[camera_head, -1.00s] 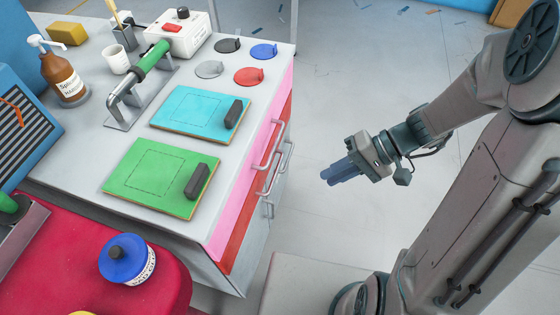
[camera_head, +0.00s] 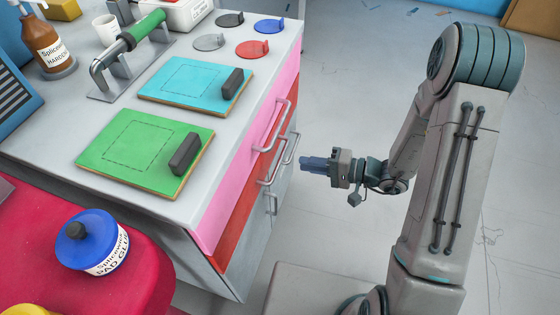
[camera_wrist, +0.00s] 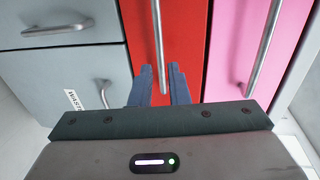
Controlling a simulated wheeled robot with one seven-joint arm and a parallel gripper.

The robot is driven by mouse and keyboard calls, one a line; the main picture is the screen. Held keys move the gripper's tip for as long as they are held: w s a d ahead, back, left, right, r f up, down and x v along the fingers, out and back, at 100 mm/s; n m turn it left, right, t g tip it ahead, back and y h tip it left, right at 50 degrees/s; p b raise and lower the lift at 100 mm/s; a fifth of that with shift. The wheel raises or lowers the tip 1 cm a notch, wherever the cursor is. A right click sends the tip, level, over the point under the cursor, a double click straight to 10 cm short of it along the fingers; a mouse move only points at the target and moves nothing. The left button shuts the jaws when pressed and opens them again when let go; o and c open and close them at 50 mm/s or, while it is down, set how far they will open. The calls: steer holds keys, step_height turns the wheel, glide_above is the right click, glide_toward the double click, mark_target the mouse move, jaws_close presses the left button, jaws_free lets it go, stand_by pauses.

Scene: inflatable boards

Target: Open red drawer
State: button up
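The red drawer (camera_head: 238,235) is on the side of the white cabinet, below the pink drawer (camera_head: 214,222). It looks shut. In the wrist view the red front (camera_wrist: 190,30) fills the middle, and its long metal bar handle (camera_wrist: 157,35) runs down the picture between my fingers. My gripper (camera_head: 303,163) points left at the cabinet, just right of the handles. In the wrist view my gripper (camera_wrist: 160,72) is open, with one blue finger on each side of the handle's line. The head view shows a small gap to the handles; I cannot see any contact.
Grey drawers (camera_wrist: 60,65) with metal handles lie beside the red one. The cabinet top (camera_head: 60,125) holds a green board (camera_head: 120,150), a blue board (camera_head: 185,85) and several discs. A red table (camera_head: 130,290) with a blue-lidded jar (camera_head: 92,240) is near left. Floor right of my arm is clear.

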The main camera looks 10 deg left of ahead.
mark_target(280, 159)
steer(key=b+x, duration=0.1)
steer(key=x, duration=0.7)
steer(key=shift+a, duration=0.25)
jaws_close()
